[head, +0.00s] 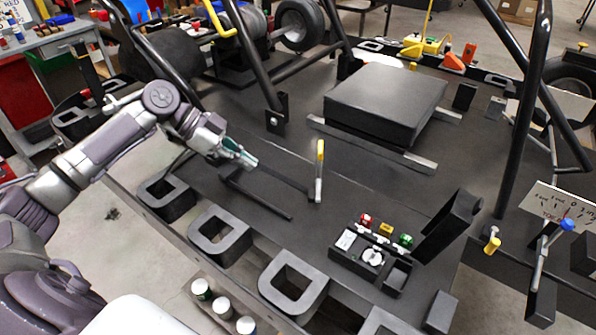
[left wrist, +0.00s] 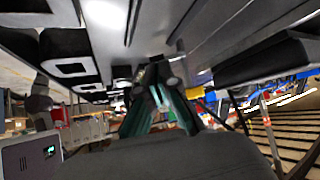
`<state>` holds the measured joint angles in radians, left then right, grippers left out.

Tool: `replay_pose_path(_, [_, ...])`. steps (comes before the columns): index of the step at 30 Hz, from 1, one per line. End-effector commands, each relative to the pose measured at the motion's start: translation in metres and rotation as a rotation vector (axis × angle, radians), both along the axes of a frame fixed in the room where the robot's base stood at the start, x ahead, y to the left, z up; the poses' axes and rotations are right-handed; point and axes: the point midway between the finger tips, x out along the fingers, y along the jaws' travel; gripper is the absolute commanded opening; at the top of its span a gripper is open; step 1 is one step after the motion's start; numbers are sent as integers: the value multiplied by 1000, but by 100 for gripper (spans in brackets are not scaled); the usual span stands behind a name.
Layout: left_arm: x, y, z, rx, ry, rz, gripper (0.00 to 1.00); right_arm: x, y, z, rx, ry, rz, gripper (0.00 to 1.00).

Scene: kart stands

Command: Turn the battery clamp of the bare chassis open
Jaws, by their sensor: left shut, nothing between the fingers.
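The bare chassis is a dark flat deck (head: 370,188) with black tubes rising from it. A silver lever with a yellow tip (head: 320,168) stands nearly upright on it, at the end of a thin black bar. It looks like the battery clamp, but I cannot be certain. My left gripper (head: 246,157) is shut and empty, to the left of the lever and apart from it. Its fingers also show in the left wrist view (left wrist: 160,100), with a small yellow piece (left wrist: 195,92) just to their right. My right gripper is not in view.
A black box (head: 385,100) sits on rails behind the lever. A panel with red and green knobs (head: 372,258) lies in front to the right. Low black bars (head: 255,196) lie under my left gripper. Dark square rings (head: 220,235) line the near edge. Slanted tubes rise behind.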

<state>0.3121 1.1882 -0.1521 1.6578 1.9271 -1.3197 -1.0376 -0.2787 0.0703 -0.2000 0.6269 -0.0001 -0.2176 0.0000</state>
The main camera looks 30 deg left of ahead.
Motion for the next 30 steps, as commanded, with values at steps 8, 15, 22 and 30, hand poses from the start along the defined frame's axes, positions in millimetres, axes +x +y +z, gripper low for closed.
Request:
replay_pose_path(8, [13,-32,-26,-6,1,-2,0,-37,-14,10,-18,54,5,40])
replay_pose_path(15, [29,-67,-61,-6,1,0,0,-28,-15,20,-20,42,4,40])
replay_pose_path(22, [41,-95,-62,-3,-1,0,0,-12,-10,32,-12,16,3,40])
replay_pose_path(30, [45,-104,-65,-1,0,2,0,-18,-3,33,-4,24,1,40])
